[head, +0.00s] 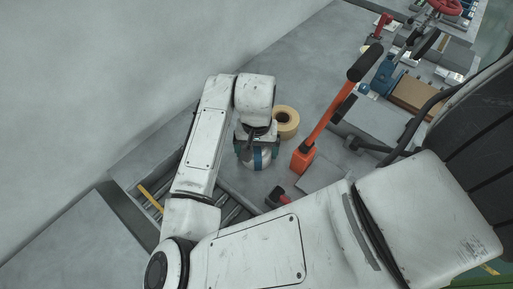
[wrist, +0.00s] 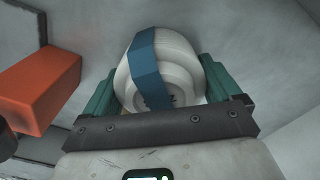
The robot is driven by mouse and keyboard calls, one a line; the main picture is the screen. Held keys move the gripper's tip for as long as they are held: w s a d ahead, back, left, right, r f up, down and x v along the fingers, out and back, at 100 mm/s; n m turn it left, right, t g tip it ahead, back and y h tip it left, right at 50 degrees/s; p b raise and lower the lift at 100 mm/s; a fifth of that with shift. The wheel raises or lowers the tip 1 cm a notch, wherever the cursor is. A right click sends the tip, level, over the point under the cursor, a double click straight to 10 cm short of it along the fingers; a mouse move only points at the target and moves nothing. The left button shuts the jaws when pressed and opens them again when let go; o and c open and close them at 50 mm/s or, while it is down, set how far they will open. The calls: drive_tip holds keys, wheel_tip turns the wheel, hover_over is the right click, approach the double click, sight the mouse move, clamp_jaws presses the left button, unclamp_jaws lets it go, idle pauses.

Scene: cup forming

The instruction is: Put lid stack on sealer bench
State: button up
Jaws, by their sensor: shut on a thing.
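The lid stack is a pale, rounded stack with a blue band around it. In the wrist view the lid stack (wrist: 180,72) sits between the two green fingers of my gripper (wrist: 158,85), which is shut on it. I cannot tell from these views which surface is the sealer bench.
A tan tape roll (head: 291,117) lies just right of the lid stack. An orange tool with a black handle (head: 318,128) stands further right; its orange block (wrist: 38,85) is at left in the wrist view. Rollers (head: 232,212) lie at the bench's near side. A wall (head: 90,80) rises at left.

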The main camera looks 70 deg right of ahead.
drive_tip(key=shift+f, duration=0.15)
drive_tip(key=o, duration=0.8)
wheel_tip(320, 180, up, 12)
drive_tip(key=shift+r+p, duration=0.2)
drive_tip(key=shift+p, duration=0.25)
